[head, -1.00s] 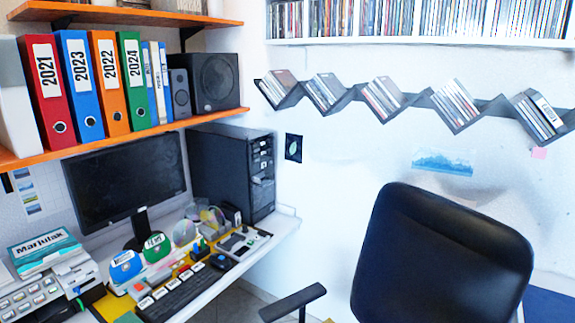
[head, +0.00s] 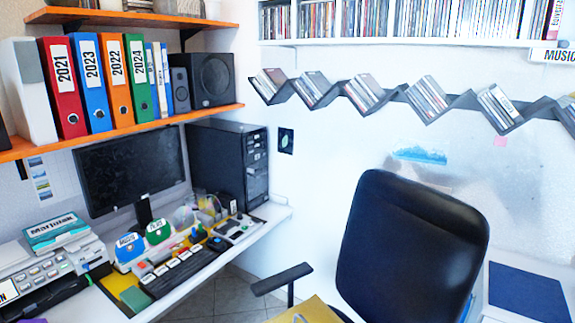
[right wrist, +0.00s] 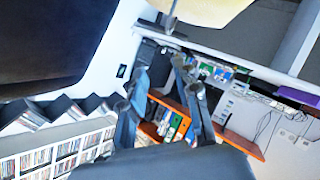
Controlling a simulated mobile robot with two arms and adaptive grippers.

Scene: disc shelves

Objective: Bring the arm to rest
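My right gripper (right wrist: 158,70) shows in the right wrist view with its two dark fingers apart and nothing visible between them. That view is tilted and looks upside down, with the room behind the fingers. Neither arm nor gripper can be made out in the head view. My left gripper is in no view. The task names no other object.
A black office chair (head: 415,245) stands right of the desk, with a yellow surface (head: 312,312) at the bottom edge. The desk (head: 215,262) holds a monitor (head: 130,170) and computer tower (head: 228,165). Zigzag disc shelves (head: 395,97) line the wall.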

